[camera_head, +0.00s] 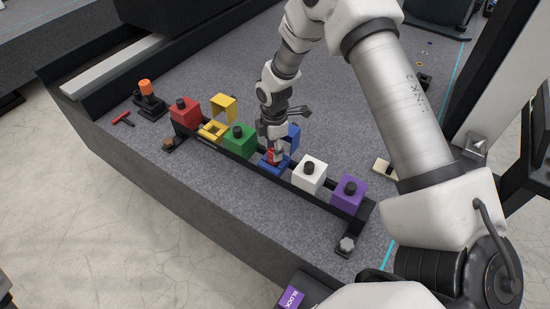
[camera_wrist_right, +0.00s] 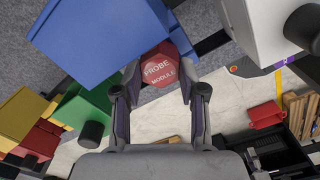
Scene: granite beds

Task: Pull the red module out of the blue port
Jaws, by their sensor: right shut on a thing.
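The red module (camera_head: 271,155), a red piece lettered "PROBE MODULE" in the right wrist view (camera_wrist_right: 160,71), is between the fingers of my right gripper (camera_head: 273,148). That gripper is shut on it, with one finger on each side. The blue port (camera_head: 264,164) is on the black rail between the green and white blocks. Its raised blue part (camera_head: 294,136) stands behind the gripper and fills the upper left of the right wrist view (camera_wrist_right: 90,40). The module is at the port's opening; the gripper hides how deep it sits. My left gripper is not in view.
On the rail (camera_head: 335,199) stand red (camera_head: 185,112), green (camera_head: 239,140), white (camera_head: 309,176) and purple (camera_head: 348,194) blocks with black knobs, and an open yellow port (camera_head: 223,107). An orange-topped black item (camera_head: 147,92) stands left. Grey bed surface behind the rail is mostly clear.

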